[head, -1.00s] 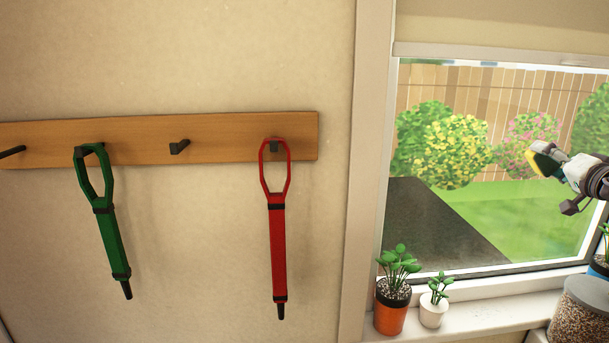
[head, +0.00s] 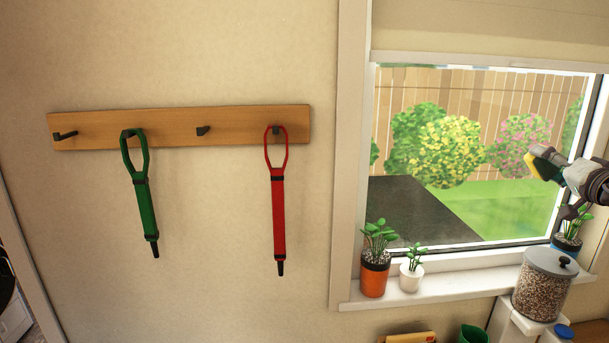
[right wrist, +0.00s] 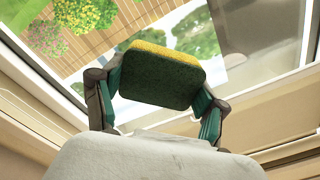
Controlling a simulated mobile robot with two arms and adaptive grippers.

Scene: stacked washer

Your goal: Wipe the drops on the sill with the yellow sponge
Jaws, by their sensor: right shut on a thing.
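My right gripper (head: 541,163) is at the right of the head view, raised in front of the window. It is shut on the yellow sponge (head: 547,153), which has a dark green face. In the right wrist view the sponge (right wrist: 160,76) sits between the two fingers of the gripper (right wrist: 157,85). The white sill (head: 447,288) runs below the window, lower than the sponge and apart from it. I cannot make out any drops on it. My left gripper is not in view.
An orange pot plant (head: 374,275), a small white pot plant (head: 411,275) and a blue pot plant (head: 567,238) stand along the sill. A lidded jar (head: 543,285) stands at the lower right. Green (head: 143,200) and red (head: 277,210) leashes hang from a wooden hook rail (head: 180,128).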

